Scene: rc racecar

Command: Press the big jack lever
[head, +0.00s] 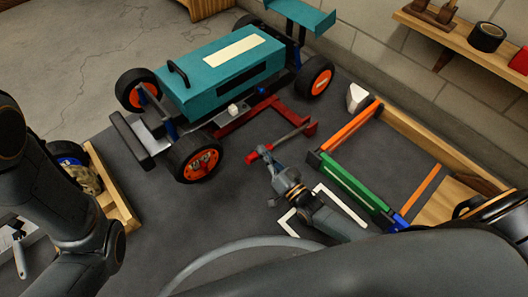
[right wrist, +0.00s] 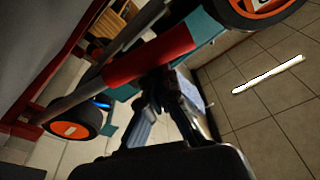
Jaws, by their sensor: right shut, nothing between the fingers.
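The big jack is a red frame (head: 295,116) on the dark mat, beside and partly under the teal car. Its lever (head: 283,141) is a grey bar with a red grip (head: 253,157) at its left end. In the right wrist view the red grip (right wrist: 150,56) looms large across the fingers, with the grey bar running along it. My right gripper (head: 264,158) is shut and empty, its fingertips close to the red grip. I cannot tell whether they touch it. My left arm shows at the left of the head view, but its gripper is not visible.
The teal RC car (head: 220,72) with orange-rimmed wheels stands behind the jack. A rack of orange, green and blue bars (head: 350,182) lies to the right. A wooden shelf (head: 470,55) holds tape. Open dark mat (head: 235,205) lies in front of the jack.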

